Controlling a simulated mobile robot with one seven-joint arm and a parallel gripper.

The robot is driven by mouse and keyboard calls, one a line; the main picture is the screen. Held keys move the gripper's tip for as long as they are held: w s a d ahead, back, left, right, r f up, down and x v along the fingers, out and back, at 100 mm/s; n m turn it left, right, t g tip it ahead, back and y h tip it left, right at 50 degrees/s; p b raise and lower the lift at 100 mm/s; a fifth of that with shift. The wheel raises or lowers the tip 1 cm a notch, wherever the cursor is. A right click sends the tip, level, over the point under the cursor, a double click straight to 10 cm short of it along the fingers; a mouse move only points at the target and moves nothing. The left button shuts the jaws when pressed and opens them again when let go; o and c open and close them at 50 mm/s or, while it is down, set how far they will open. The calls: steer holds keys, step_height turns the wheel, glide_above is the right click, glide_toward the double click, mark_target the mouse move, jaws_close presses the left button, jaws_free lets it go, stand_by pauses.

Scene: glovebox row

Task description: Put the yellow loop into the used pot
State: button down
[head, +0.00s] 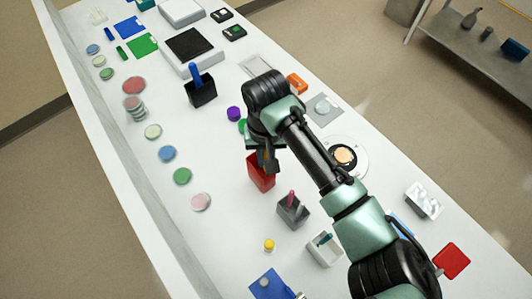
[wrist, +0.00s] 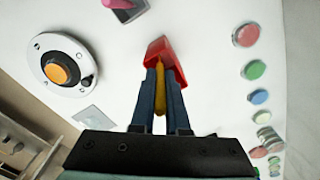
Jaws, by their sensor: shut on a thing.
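My gripper (wrist: 161,75) is shut on the yellow loop (wrist: 160,92), whose handle shows as a narrow yellow strip between the fingers in the wrist view. The red pot (wrist: 158,48) lies at the fingertips there, and the loop's far end is hidden at or inside it. In the head view my gripper (head: 267,162) points down at the red pot (head: 261,176), overlapping its upper edge. I cannot tell how deep the loop reaches. No label marks the used pot; other pots are grey with a pink loop (head: 293,212), white (head: 325,249) and black with a blue loop (head: 201,94).
Several coloured dishes (head: 182,176) line the bench's left side, some stacked. A round white device with an orange centre (head: 345,157) stands right of my arm. A small yellow-topped item (head: 269,246) sits in front. Bench between dishes and red pot is clear.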

steer(key=shift+f, duration=0.7)
steer(key=shift+f, duration=0.5)
stand_by(0.4)
steer(key=c, duration=0.8)
jaws_free()
steer(key=shift+c, duration=0.2)
steer(key=shift+r+p, duration=4.45)
steer(key=shift+r, duration=0.1)
